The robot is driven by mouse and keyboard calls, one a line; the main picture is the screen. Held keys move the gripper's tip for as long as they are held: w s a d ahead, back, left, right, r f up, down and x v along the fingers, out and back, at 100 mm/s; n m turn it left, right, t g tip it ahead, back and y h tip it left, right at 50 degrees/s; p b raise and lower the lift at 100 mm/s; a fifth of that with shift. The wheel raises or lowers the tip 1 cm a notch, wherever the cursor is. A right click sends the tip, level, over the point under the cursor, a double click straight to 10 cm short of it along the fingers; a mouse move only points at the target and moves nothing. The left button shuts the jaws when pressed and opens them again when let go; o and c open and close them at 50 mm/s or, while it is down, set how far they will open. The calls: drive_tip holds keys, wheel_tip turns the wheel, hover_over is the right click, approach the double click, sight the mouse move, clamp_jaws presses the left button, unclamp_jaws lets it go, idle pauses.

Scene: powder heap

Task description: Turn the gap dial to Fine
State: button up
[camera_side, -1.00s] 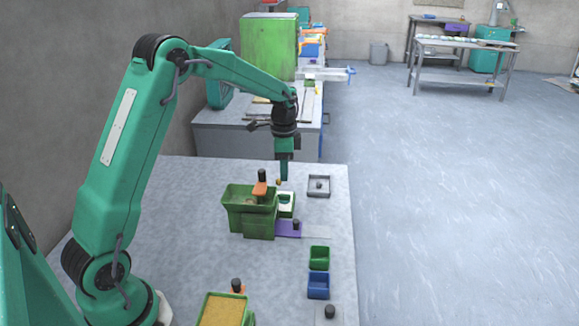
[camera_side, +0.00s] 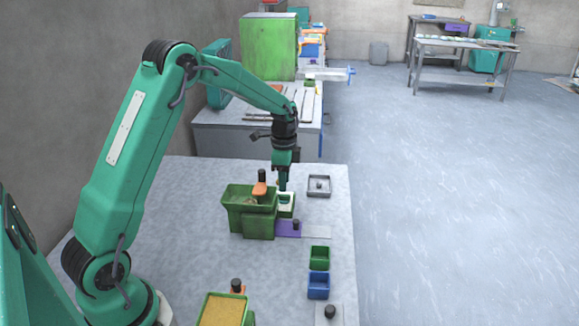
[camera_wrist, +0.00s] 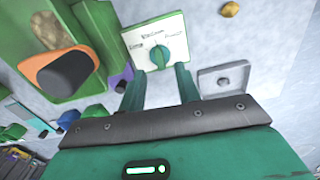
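The gap dial (camera_wrist: 156,52) is a green knob on a white panel (camera_wrist: 176,32) with small printed labels, which I cannot read surely. Which label it points at is unclear. The panel also shows beside the green hopper in the side view (camera_side: 287,211). My gripper (camera_wrist: 160,75) is over the panel with its two green fingers spread, one to each side of the knob. In the wrist view there are gaps between fingers and knob, and nothing is held. In the side view my gripper (camera_side: 284,188) is low, just above the panel; whether it touches cannot be told.
The green hopper (camera_side: 240,207) stands left of the dial, with an orange piece (camera_side: 259,189) and black knob on top. A purple slide (camera_side: 285,229), green bin (camera_side: 320,257) and blue bin (camera_side: 318,285) lie nearer. A grey square tray (camera_side: 319,194) is to the right.

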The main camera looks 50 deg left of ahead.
sight(284, 195)
drive_tip(key=shift+f, duration=2.15)
drive_tip(key=shift+c, duration=0.4)
clamp_jaws()
